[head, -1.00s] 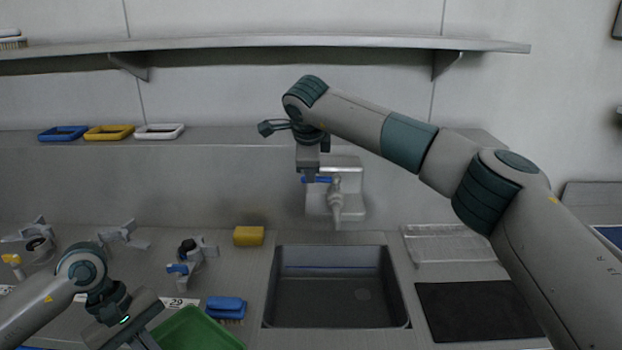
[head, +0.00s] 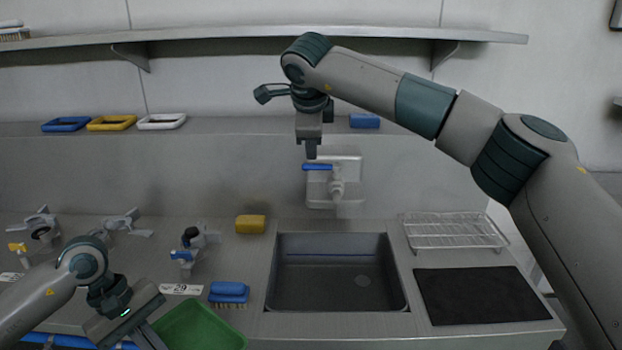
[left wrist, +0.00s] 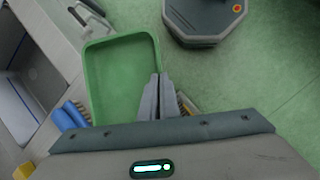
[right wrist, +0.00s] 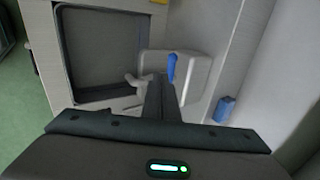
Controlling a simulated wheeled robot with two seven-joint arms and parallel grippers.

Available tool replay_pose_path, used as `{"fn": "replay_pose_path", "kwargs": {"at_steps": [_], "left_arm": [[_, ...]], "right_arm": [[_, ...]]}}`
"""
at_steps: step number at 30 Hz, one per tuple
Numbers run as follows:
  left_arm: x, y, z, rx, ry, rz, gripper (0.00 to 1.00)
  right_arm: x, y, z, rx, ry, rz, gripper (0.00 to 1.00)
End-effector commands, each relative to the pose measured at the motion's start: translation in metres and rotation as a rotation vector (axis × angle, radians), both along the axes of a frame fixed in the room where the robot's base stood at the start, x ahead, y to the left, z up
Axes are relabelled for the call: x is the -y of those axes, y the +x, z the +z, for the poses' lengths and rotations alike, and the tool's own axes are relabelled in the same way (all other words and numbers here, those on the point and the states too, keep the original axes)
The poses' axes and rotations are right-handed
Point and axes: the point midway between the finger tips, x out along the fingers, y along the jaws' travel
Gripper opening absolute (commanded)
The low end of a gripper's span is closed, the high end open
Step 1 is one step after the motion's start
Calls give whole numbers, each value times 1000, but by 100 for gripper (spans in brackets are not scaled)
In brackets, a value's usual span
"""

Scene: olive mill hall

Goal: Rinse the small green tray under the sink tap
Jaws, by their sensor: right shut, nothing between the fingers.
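The small green tray (head: 200,328) is low in the head view, left of the sink, partly cut off by the frame edge. In the left wrist view the tray (left wrist: 118,80) looks empty. My left gripper (left wrist: 160,88) is closed on its side wall. The sink basin (head: 335,280) is empty. The tap (head: 338,188) is on the wall behind it, with a blue lever (head: 317,167); no water shows. My right gripper (head: 311,156) is shut and empty, its tips just above the lever. The lever also shows past the fingers in the right wrist view (right wrist: 171,67).
A yellow sponge (head: 250,224) and blue brush (head: 229,293) lie left of the sink. A wire rack (head: 455,231) and black mat (head: 478,296) are on its right. The back ledge holds blue, yellow and white trays (head: 162,121) and a blue block (head: 364,121).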

Motion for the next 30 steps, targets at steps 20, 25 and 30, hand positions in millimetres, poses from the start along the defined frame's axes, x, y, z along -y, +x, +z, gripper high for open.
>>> {"fn": "replay_pose_path", "kwargs": {"at_steps": [20, 25, 30], "left_arm": [[0, 0, 4, 1, -1, -1, 0], [0, 0, 4, 1, -1, -1, 0], [0, 0, 4, 1, -1, -1, 0]], "right_arm": [[0, -28, 46, 0, 1, 1, 0], [0, -28, 46, 0, 1, 1, 0], [0, -28, 46, 0, 1, 1, 0]]}}
